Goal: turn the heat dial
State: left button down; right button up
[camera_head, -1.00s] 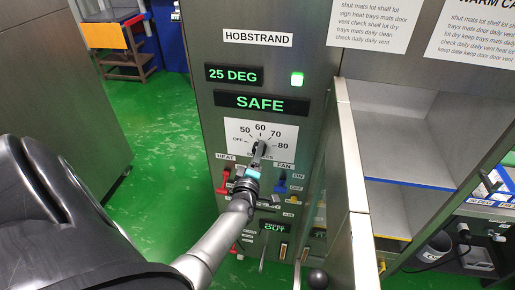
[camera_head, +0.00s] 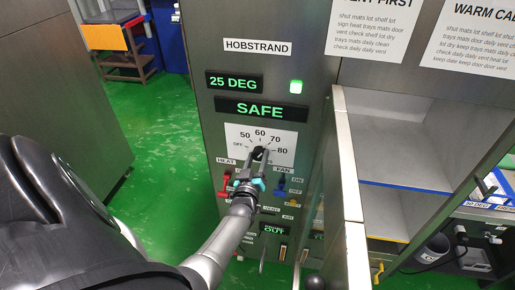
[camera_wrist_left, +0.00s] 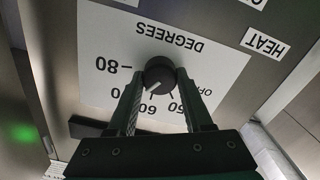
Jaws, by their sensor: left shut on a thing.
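The heat dial (camera_head: 260,152) is a round black knob on a white scale plate (camera_head: 286,139) marked OFF, 50, 60, 70 and 80. My left gripper (camera_head: 258,161) reaches up to it from below and is shut on it. In the left wrist view the dial (camera_wrist_left: 158,72) appears upside down between the two fingers of my left gripper (camera_wrist_left: 158,78). Its white pointer line slants to the lower left, roughly between 60 and 70. The fingers partly cover the scale numbers. My right gripper is not in view.
A red HEAT switch (camera_head: 227,184) and blue FAN switch (camera_head: 281,186) sit close below. An open door edge (camera_head: 346,170) stands right of the panel.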

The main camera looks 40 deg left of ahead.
pick_arm(q)
jog(key=shift+m, duration=0.6)
jog(key=shift+c, duration=1.5)
grip_release()
jog(key=shift+s+d, duration=0.3)
jog(key=shift+s, duration=0.15)
jog(key=p+v, duration=0.1)
jog(key=v, duration=1.3)
jog(key=shift+s, duration=0.1)
